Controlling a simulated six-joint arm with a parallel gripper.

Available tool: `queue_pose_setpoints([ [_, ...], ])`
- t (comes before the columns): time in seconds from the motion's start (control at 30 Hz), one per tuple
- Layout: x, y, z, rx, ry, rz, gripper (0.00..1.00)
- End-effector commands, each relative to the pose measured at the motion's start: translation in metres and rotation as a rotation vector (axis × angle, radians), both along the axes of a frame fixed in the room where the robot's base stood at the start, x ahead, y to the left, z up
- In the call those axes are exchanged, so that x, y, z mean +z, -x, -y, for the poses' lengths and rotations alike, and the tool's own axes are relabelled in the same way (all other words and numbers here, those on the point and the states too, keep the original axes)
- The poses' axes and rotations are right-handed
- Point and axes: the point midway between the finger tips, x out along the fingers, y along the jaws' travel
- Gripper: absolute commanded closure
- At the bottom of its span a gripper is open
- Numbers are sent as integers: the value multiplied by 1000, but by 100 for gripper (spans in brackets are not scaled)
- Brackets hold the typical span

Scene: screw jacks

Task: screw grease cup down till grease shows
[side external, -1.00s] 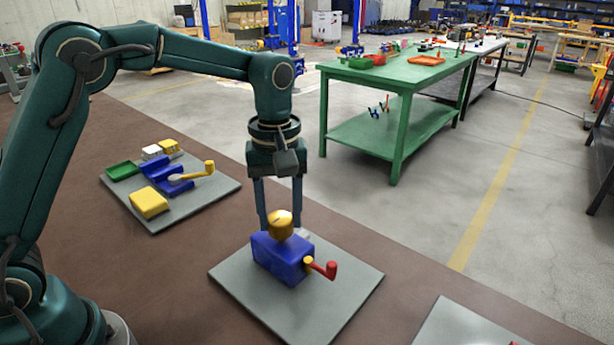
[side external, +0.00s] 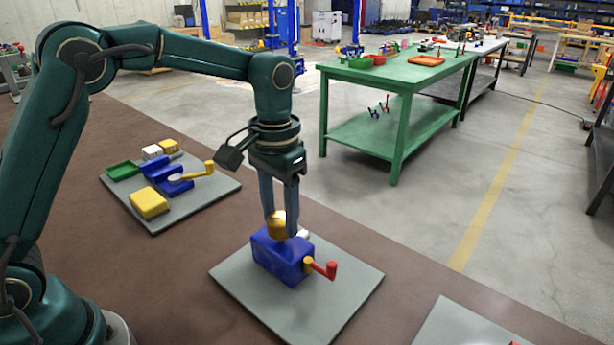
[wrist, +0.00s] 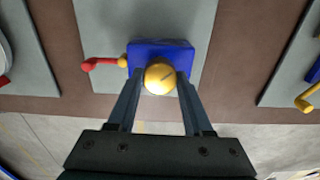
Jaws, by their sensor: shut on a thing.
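The grease cup (side external: 278,224) is a yellow-gold round cap on top of a blue block (side external: 279,260). My gripper (side external: 281,228) points straight down and is shut on the cup, with one finger on each side. In the wrist view the cup (wrist: 160,77) sits between my fingertips (wrist: 161,76), with a short dark mark on its top. A crank with a red handle (side external: 331,269) and yellow hub sticks out of the block's side. No grease can be made out around the cup.
The block stands on a grey plate (side external: 335,290) on the brown table (side external: 110,270). Another grey plate at left holds a blue jack with a yellow crank (side external: 197,171), a yellow block (side external: 149,204) and a green tray (side external: 123,170).

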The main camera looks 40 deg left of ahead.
Motion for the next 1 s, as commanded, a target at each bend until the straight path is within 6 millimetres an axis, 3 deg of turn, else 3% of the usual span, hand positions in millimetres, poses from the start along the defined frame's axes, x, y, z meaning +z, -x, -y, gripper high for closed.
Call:
queue_pose_setpoints([
  [0.4, 2, 0, 0, -199, 1, 4, 100],
  [0.97, 2, -1, 0, -229, 1, 6, 100],
  [1.0, 2, -1, 0, -229, 1, 6, 42],
])
